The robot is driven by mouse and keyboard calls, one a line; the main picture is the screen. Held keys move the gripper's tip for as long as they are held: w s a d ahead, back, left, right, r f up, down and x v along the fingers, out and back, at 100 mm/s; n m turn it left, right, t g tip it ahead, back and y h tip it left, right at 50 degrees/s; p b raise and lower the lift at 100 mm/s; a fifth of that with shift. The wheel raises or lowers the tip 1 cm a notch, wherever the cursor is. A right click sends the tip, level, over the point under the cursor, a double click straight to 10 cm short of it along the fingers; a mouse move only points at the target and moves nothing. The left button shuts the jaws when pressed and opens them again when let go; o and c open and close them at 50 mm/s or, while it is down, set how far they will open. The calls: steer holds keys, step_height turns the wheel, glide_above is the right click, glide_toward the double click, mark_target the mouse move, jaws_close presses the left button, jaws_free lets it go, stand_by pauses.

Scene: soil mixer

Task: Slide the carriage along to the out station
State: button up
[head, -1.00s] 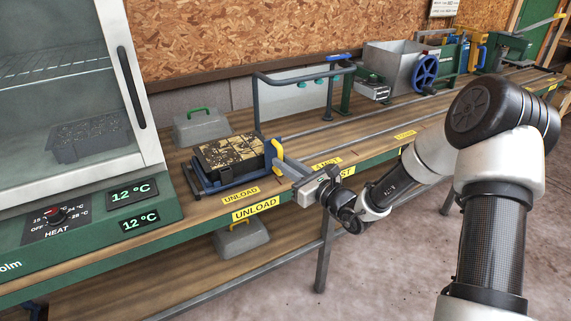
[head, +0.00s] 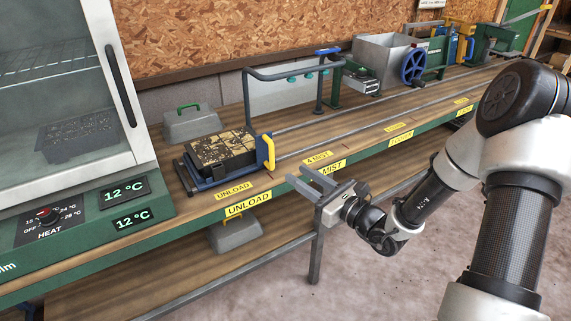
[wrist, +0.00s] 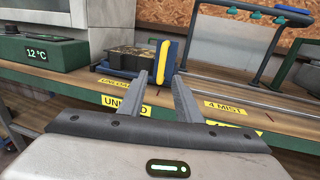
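The carriage (head: 196,181) is a low dark-blue frame on the bench rails, at the station marked UNLOAD, and carries a soil-filled tray (head: 218,149). A yellow handle (head: 266,153) stands upright at its right end; it also shows in the wrist view (wrist: 162,62). My gripper (head: 305,179) is open and empty in front of the bench edge, right of and nearer than the handle. In the wrist view the handle appears beyond and between the two fingers, apart from them. No label reading "out" can be made out.
The rails (head: 350,120) run right past the MIST label (head: 331,169) and further labels. A grey spray frame (head: 247,100) stands over them. A hopper with a blue handwheel (head: 413,63) stands further along. A glass-door cabinet (head: 75,80) is at left. A lidded grey box (head: 190,124) sits behind the carriage.

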steer(key=v, duration=0.7)
